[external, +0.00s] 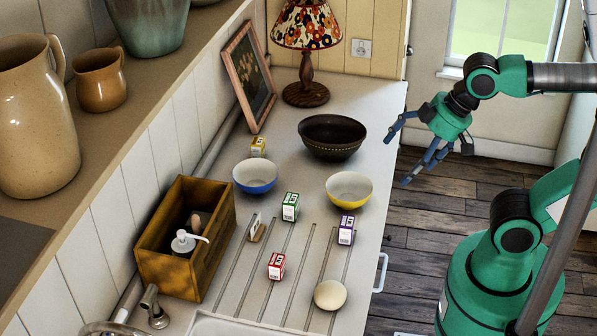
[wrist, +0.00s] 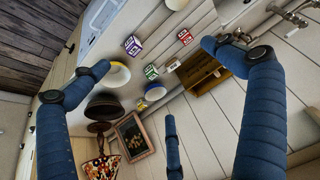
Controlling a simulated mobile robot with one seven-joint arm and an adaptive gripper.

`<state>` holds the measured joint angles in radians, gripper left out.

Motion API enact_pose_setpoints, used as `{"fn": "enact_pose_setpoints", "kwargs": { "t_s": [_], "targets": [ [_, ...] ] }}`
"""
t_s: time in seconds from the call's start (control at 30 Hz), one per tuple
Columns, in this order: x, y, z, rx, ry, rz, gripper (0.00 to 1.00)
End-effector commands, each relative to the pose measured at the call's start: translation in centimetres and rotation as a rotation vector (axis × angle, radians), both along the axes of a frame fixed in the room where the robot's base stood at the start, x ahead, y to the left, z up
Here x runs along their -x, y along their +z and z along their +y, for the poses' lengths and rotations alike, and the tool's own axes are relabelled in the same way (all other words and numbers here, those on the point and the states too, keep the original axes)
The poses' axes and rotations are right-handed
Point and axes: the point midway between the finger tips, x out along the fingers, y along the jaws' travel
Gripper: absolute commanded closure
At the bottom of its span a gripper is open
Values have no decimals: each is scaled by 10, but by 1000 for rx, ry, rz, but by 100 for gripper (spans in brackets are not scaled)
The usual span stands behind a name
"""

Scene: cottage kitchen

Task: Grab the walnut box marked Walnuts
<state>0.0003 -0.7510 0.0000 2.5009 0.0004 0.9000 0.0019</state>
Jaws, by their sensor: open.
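Several small boxes stand on the counter, and I cannot read which is marked Walnuts. In the external view they are a red box (external: 276,266), a green box (external: 290,207), a purple box (external: 346,231) and a yellow box (external: 258,147). The wrist view also shows the purple box (wrist: 132,45), red box (wrist: 184,37), green box (wrist: 151,72) and, small, the yellow box (wrist: 141,105). My gripper (external: 398,161) is open and empty, off the counter's right edge above the floor. Its blue fingers are spread wide in the wrist view (wrist: 157,68), apart from every box.
A blue bowl (external: 255,177), yellow bowl (external: 349,190) and dark bowl (external: 332,137) stand among the boxes. A wooden crate (external: 213,232) with a soap dispenser is at left. A lamp (external: 306,94) and picture frame (external: 247,78) stand behind. A pale round object (external: 330,295) lies in front.

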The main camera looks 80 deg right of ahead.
Motion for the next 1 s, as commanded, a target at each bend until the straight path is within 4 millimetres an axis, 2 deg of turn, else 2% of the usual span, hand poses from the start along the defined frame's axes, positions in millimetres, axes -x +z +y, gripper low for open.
{"fn": "enact_pose_setpoints", "kwargs": {
  "t_s": [0.13,0.17,0.3,0.33,0.77,1.0],
  "targets": [
    [0,0,0,0,1,0,0],
    [0,1,0,0,1,0,4],
    [0,1,0,1,2,0,32],
    [0,1,0,1,2,0,34],
    [-6,2,-1,3,1,6,34],
    [-34,6,-8,11,-3,47,34]
  ]
}}
